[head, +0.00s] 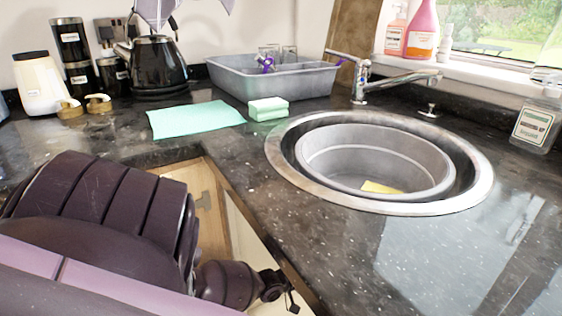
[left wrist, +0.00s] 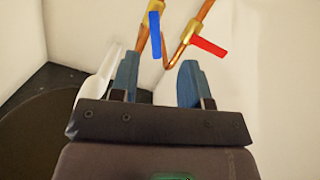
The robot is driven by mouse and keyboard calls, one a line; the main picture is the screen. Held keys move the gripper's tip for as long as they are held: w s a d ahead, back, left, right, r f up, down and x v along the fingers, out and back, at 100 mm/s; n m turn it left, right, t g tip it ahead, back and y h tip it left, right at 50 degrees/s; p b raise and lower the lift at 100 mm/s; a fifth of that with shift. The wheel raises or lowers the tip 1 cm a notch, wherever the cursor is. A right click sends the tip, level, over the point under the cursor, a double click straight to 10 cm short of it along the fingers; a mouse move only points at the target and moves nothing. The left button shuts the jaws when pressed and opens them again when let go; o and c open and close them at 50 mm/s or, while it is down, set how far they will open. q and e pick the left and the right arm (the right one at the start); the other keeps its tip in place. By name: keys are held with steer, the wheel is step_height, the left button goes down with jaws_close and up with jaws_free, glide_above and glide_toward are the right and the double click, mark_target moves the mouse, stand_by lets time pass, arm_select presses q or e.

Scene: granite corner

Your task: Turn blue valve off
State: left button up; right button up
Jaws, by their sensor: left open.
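In the left wrist view, the blue valve handle (left wrist: 155,34) hangs down from a brass fitting on copper pipe (left wrist: 141,41). A red valve handle (left wrist: 208,46) sticks out to the right of a second brass fitting (left wrist: 187,34). My left gripper (left wrist: 158,76) is open, with its two blue fingers apart and nothing between them. The blue handle appears beyond the fingertips, in line with the gap; I see no contact. In the head view my left arm reaches down at the counter's front edge, its fingers hidden. My right gripper is in neither view.
A white utensil-like object (left wrist: 98,84) stands close left of the left finger, near a dark rounded object (left wrist: 40,120). Pale walls surround the pipes. Above, the granite counter (head: 230,165) holds a round sink (head: 290,175), a kettle (head: 155,65) and a grey dish tub (head: 300,83).

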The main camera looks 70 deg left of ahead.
arm_select(q)
steer(key=s+a+f+m+g+y, duration=0.4)
steer(key=s+f+g, duration=0.4)
steer(key=f+g, duration=0.2)
steer(key=shift+s+a+f+m+g, duration=0.4)
steer(key=shift+a+m+g, duration=0.5)
steer(key=shift+a+g, duration=0.4)
